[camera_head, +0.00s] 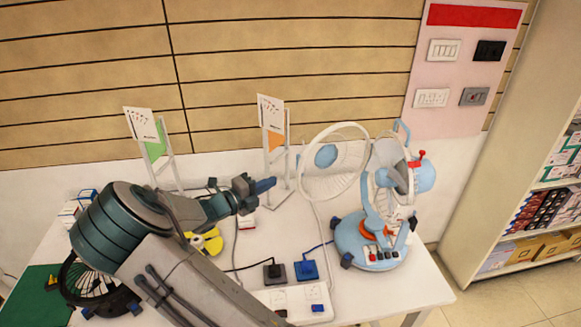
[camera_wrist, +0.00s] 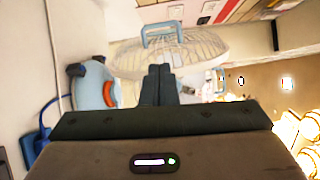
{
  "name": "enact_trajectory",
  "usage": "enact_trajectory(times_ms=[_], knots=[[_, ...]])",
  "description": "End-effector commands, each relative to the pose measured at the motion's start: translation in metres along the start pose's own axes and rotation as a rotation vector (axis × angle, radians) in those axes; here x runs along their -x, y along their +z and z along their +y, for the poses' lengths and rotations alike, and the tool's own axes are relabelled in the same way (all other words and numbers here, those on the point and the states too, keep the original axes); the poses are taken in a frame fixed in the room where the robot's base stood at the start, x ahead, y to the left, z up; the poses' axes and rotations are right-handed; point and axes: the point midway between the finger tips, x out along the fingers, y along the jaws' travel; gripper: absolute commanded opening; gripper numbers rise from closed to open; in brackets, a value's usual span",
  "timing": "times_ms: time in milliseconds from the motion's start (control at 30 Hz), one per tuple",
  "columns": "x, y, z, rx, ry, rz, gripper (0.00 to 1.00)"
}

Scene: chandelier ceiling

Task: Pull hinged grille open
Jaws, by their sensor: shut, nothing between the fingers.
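A light-blue fan with a round base (camera_head: 350,245) stands at the right of the white table. Its round white wire grille (camera_head: 318,194) has a blue centre disc (camera_head: 325,155) and sits to the left of the fan's rear housing (camera_head: 424,176). The exact hinge angle is hard to tell. My gripper (camera_head: 270,185) is shut and empty, just left of the grille, with a visible gap. In the wrist view, my shut fingers (camera_wrist: 159,72) point towards the wire grille (camera_wrist: 205,48), overlapping it in the picture. A blue handle (camera_wrist: 172,30) shows beyond them.
A power strip (camera_head: 290,297) with blue and black plugs lies at the table's front. Two white sign stands (camera_head: 165,155) are at the back. A black fan (camera_head: 88,284) stands at the left. A panel with switches (camera_head: 458,75) is on the wall; a shelf stands at right.

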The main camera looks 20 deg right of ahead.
Motion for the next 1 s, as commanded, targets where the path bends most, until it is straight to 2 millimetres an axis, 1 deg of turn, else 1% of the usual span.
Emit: enact_trajectory(times_ms=[33, 100, 167, 233, 500, 600, 700, 833, 1000], knots=[[0.002, 0.005, 0.0, 0.034, -0.02, -0.017, 0.0], [0.002, 0.009, -0.001, 0.063, -0.037, -0.031, 0.0], [-0.001, 0.011, -0.002, 0.073, -0.043, -0.035, 0.0], [-0.009, 0.011, -0.003, 0.075, -0.044, -0.034, 0.0], [-0.058, 0.012, -0.005, 0.074, -0.042, -0.032, 0.0], [-0.074, 0.012, -0.006, 0.073, -0.041, -0.032, 0.0], [-0.086, 0.013, -0.006, 0.072, -0.04, -0.033, 0.0], [-0.094, 0.013, -0.005, 0.071, -0.04, -0.034, 0.0], [-0.096, 0.014, -0.005, 0.07, -0.039, -0.035, 0.0]])
